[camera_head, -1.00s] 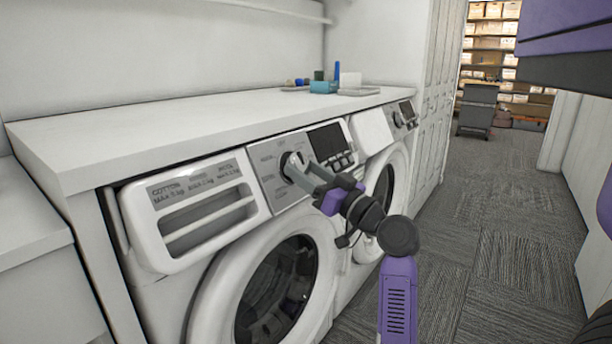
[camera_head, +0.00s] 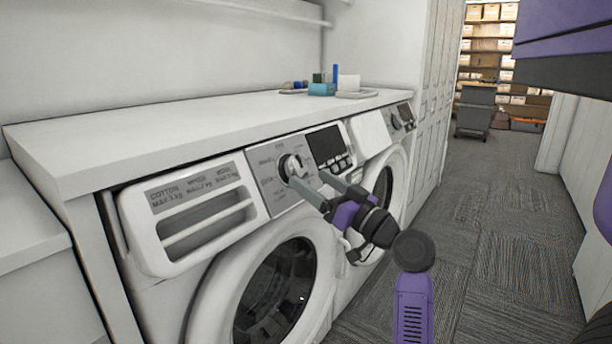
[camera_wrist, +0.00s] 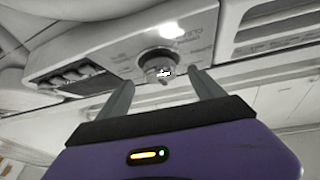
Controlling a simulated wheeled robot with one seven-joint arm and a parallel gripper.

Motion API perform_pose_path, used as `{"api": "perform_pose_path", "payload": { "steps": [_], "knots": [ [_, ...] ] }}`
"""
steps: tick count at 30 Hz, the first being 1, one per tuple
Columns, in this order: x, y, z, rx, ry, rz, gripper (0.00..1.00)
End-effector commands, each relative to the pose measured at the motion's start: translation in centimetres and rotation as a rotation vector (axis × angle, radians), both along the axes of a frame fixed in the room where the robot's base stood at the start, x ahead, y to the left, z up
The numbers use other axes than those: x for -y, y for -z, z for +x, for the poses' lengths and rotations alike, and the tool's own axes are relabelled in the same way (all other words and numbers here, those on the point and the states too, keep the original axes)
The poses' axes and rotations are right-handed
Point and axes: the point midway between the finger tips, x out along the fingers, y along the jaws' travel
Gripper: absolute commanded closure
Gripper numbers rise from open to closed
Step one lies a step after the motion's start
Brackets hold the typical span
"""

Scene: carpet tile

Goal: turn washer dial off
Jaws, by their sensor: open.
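The near washer (camera_head: 215,268) is white, with a drawer at the left of its front and a grey control panel. Its round dial (camera_head: 287,166) is on that panel, left of a dark display; the dial's pointer direction is too small to tell. My gripper (camera_head: 309,187) is open and empty, its two grey fingers pointing at the panel. In the head view one fingertip overlaps the dial's lower edge; touching cannot be told. In the wrist view the dial (camera_wrist: 158,62) appears beyond and between the fingertips, apart from them.
A white counter (camera_head: 190,129) runs above the machines. A second machine (camera_head: 398,160) with its own panel stands to the right. Small items, including a teal box (camera_head: 322,89), sit at the counter's far end. Carpet floor (camera_head: 490,220) is clear at right.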

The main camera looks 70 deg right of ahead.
Motion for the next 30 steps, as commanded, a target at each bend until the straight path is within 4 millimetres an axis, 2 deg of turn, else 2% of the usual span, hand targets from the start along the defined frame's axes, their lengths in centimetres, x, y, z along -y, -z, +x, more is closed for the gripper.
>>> {"api": "perform_pose_path", "payload": {
  "steps": [3, 9, 30],
  "knots": [
    [-0.7, 0.6, -1.8, -0.003, 0.002, 0.001, 0.23],
    [-1.4, 1.1, -3.6, -0.001, 0.001, 0.001, 0.23],
    [-1.5, 1.1, -3.8, 0.003, -0.002, 0.007, 0.23]
  ]
}}
